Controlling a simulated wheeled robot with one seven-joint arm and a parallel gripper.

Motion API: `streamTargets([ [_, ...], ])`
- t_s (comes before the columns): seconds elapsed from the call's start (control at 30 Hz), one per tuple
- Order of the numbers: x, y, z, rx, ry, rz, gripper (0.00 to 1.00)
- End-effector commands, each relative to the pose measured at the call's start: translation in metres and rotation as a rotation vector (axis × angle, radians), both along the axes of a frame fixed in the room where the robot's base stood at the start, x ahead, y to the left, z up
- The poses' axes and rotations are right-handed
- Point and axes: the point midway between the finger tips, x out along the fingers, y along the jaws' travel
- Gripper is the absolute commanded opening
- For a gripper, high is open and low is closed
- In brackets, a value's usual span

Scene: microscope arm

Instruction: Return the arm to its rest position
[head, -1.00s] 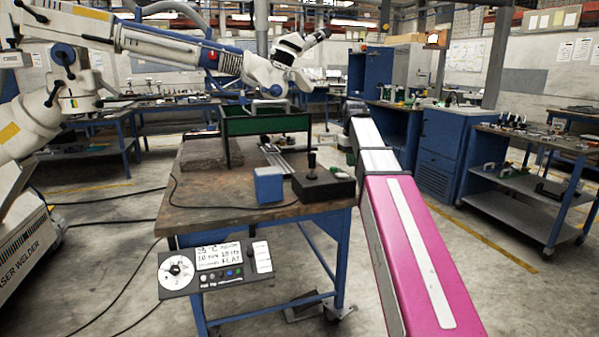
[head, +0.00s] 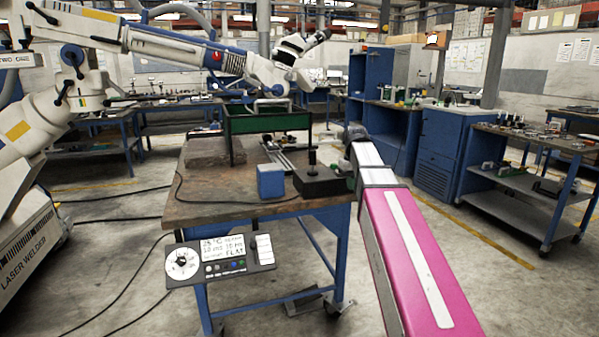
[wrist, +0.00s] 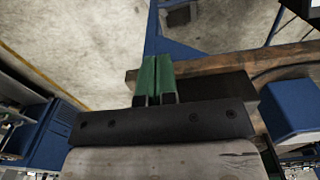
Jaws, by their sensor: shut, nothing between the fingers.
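My gripper (wrist: 157,60) shows in the wrist view with its two green fingers side by side, shut and empty. Beyond the fingers are the floor and the table's edge. In the head view my pink and silver arm (head: 410,255) reaches forward at the table's right side, ending in a dark wrist part; the fingers are hidden there. A large white jointed arm (head: 170,45) stretches from the left across the back of the table. Its microscope head (head: 290,58) hangs above the green-walled tray (head: 270,122). My gripper is apart from it.
The table (head: 220,215) holds a blue block (head: 270,181) and a black joystick box (head: 320,182) close to my arm. A control panel (head: 222,260) juts from its front.

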Motion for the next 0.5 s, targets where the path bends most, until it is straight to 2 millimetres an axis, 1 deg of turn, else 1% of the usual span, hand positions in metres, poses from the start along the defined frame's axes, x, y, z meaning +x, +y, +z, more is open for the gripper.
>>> streamTargets([
  [0.03, -0.006, 0.000, -0.014, 0.000, 0.004, -0.006, 0.00],
  [0.07, -0.009, 0.000, -0.021, 0.000, 0.003, -0.011, 0.00],
  [0.17, -0.019, 0.000, -0.052, 0.000, 0.004, -0.031, 0.00],
  [0.2, -0.024, 0.000, -0.067, 0.000, 0.005, -0.040, 0.00],
  [0.27, -0.033, 0.000, -0.090, 0.000, 0.005, -0.056, 0.00],
  [0.3, -0.039, 0.000, -0.105, 0.000, 0.004, -0.066, 0.00],
  [0.5, -0.073, 0.000, -0.174, 0.000, 0.003, -0.117, 0.00],
])
